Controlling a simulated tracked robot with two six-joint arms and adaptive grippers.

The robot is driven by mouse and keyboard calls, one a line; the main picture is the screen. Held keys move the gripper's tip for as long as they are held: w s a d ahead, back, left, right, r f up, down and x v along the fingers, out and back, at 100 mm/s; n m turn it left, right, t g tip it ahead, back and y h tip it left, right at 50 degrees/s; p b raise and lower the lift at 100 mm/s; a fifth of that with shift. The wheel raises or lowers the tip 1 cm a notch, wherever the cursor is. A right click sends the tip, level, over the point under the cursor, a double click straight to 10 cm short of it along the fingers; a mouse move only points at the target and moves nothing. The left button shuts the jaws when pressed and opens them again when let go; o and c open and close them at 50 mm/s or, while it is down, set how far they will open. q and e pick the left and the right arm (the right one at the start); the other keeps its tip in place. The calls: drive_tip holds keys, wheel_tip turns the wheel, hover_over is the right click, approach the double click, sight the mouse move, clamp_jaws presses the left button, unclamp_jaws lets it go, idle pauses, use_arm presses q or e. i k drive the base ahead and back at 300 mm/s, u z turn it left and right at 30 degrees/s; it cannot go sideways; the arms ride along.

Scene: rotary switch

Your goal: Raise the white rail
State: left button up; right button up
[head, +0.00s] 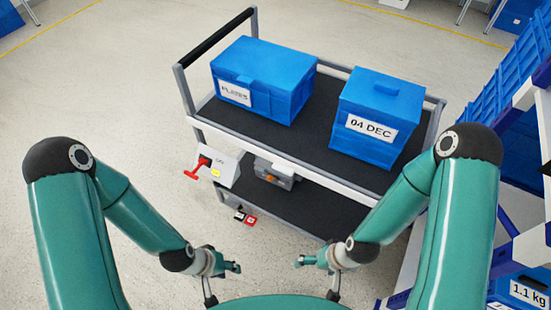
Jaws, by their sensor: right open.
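The white rail (285,162) runs along the near side of the cart (435,125), just below the edge of its upper shelf. A white box (222,168) with a red handle (197,169) sits under the rail's left end. My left gripper (224,284) is open and empty, in front of the cart and below the box in the picture. My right gripper (316,280) is open and empty, in front of the cart's lower shelf. Neither gripper touches the rail.
Two blue lidded boxes, one on the left (264,80) and one labelled 04 DEC (376,115), stand on the upper shelf. A grey device (275,172) is under the rail. Blue crates (505,70) and shelving fill the right side. Floor at left is clear.

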sight(285, 166)
drive_tip(key=z, duration=0.3)
drive_tip(key=k, duration=1.3)
drive_tip(key=u, duration=0.5)
drive_tip(key=i, duration=1)
drive_tip(key=z, duration=0.05)
